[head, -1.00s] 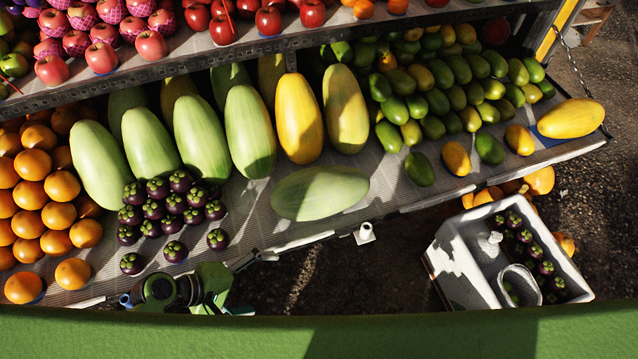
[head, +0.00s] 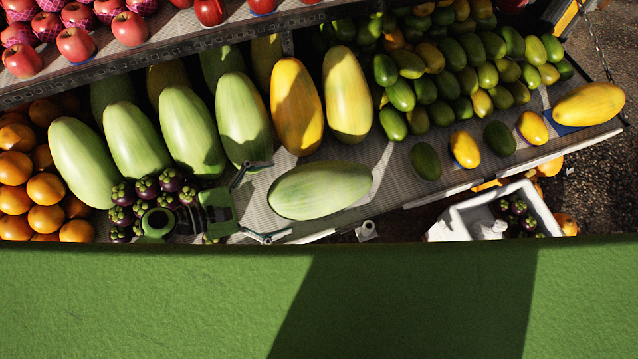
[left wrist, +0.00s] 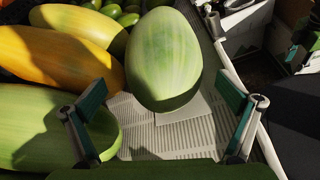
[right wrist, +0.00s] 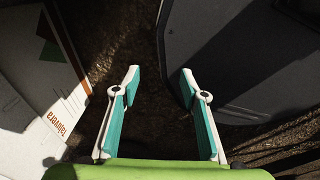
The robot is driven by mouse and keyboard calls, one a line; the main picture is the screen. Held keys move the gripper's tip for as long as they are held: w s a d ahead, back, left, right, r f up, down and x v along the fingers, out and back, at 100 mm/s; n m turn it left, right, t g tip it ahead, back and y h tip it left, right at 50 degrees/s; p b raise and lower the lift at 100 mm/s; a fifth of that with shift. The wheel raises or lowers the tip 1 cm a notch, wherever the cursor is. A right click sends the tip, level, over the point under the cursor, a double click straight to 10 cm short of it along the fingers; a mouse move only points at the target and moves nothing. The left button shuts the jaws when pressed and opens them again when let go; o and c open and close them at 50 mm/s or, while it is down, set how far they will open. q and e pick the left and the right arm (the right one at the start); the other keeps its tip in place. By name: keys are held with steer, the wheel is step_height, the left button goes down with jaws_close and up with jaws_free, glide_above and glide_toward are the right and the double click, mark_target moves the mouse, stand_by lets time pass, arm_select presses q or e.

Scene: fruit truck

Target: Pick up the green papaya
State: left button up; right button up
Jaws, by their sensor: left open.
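A pale green papaya (head: 320,190) lies on its side, alone on the front of the truck's shelf, in the head view. It also shows in the left wrist view (left wrist: 164,58), ahead of the fingers. My left gripper (head: 262,203) is open, just left of the papaya's near end, with its fingers apart and nothing between them; it also shows in the left wrist view (left wrist: 162,128). More green papayas (head: 190,130) stand in a row behind. My right gripper (right wrist: 160,85) is open and empty in the right wrist view, over dark ground.
Yellow papayas (head: 296,105) stand behind the lone one. Purple mangosteens (head: 122,193) lie beside my left arm. Small green and yellow mangoes (head: 425,160) fill the right. A white crate (head: 465,215) stands below the shelf edge. A white box (right wrist: 40,70) is near my right gripper.

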mark_target(310, 189)
arm_select(q)
steer(key=x, duration=0.2)
steer(key=shift+w+d+f, duration=0.15)
steer(key=shift+w, duration=0.1)
steer(key=shift+w+d+f, duration=0.1)
steer(key=shift+w+d, duration=0.05)
steer(key=shift+d, duration=0.35)
steer(key=x, duration=0.1)
steer(key=p+x, duration=0.1)
steer(key=x, duration=0.1)
steer(key=shift+d, duration=0.45)
steer(key=shift+d+f, duration=0.25)
steer(key=shift+d, duration=0.15)
steer(key=c, duration=1.7)
steer(key=shift+w+r, duration=0.2)
steer(key=shift+r, duration=0.05)
steer(key=shift+c, duration=0.3)
arm_select(e)
steer(key=shift+w+a+r, duration=0.1)
steer(key=shift+w+r, duration=0.4)
steer(key=shift+r, duration=0.25)
